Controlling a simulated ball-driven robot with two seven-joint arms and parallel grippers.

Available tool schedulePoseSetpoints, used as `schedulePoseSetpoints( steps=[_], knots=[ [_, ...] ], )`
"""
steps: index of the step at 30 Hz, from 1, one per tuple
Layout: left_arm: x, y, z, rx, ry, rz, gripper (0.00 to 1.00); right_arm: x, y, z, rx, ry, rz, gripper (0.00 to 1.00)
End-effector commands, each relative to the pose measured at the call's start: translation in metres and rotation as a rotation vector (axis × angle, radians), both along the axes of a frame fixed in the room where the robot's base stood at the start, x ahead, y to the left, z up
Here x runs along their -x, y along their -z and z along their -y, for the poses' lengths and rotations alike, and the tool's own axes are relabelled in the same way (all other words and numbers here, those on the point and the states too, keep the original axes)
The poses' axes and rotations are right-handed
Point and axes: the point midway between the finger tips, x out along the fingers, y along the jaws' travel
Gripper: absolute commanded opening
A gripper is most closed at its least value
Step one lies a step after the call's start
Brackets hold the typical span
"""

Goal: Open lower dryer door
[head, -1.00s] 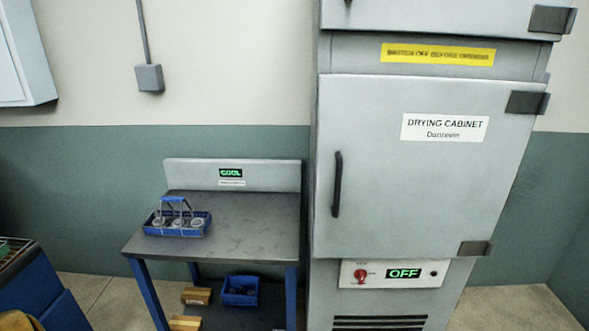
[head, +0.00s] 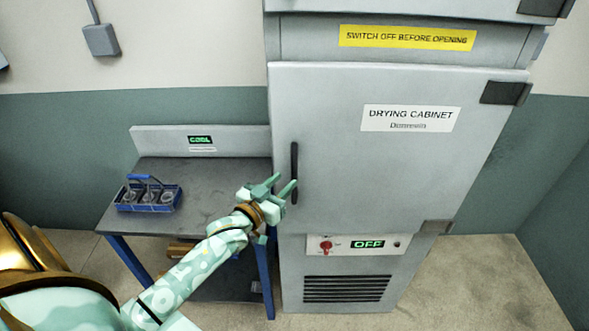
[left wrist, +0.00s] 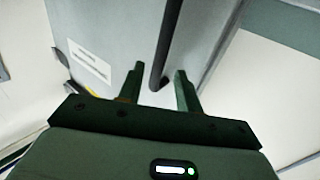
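The lower dryer door (head: 385,180) of the drying cabinet is shut, with hinges on its right side. Its dark vertical handle (head: 294,160) is on the left edge. My left gripper (head: 283,185) is open at the lower part of the handle, with its fingers pointing at it. In the left wrist view, the handle (left wrist: 163,45) reaches down between the two spread fingertips (left wrist: 158,75); I cannot tell whether they touch it. The panel below reads OFF (head: 368,244), beside a red knob (head: 326,245). My right gripper is not in view.
A work table (head: 200,200) with a COOL sign (head: 200,139) stands left of the cabinet. A blue carrier (head: 148,194) with metal rings sits on it. A yellow label (head: 406,38) is above the door. The floor (head: 480,285) at the right is clear.

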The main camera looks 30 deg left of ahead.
Motion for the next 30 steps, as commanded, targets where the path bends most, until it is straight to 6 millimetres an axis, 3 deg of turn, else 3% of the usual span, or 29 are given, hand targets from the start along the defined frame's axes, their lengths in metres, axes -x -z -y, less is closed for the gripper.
schedulePoseSetpoints(
  steps=[3,9,20,24,30],
  knots=[
    [-0.027,-0.001,0.001,0.001,0.000,0.001,0.35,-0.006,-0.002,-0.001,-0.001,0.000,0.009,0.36],
    [-0.054,0.000,0.002,0.002,0.000,0.001,0.35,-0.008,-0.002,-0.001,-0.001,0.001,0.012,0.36],
    [-0.061,0.000,0.003,0.001,0.000,0.000,0.35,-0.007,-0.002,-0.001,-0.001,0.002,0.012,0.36],
    [-0.060,0.000,0.003,0.001,0.000,-0.001,0.01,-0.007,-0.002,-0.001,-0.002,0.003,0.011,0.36],
    [-0.060,0.000,0.003,0.001,0.000,-0.001,0.00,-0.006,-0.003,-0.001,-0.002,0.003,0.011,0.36]
  ],
)
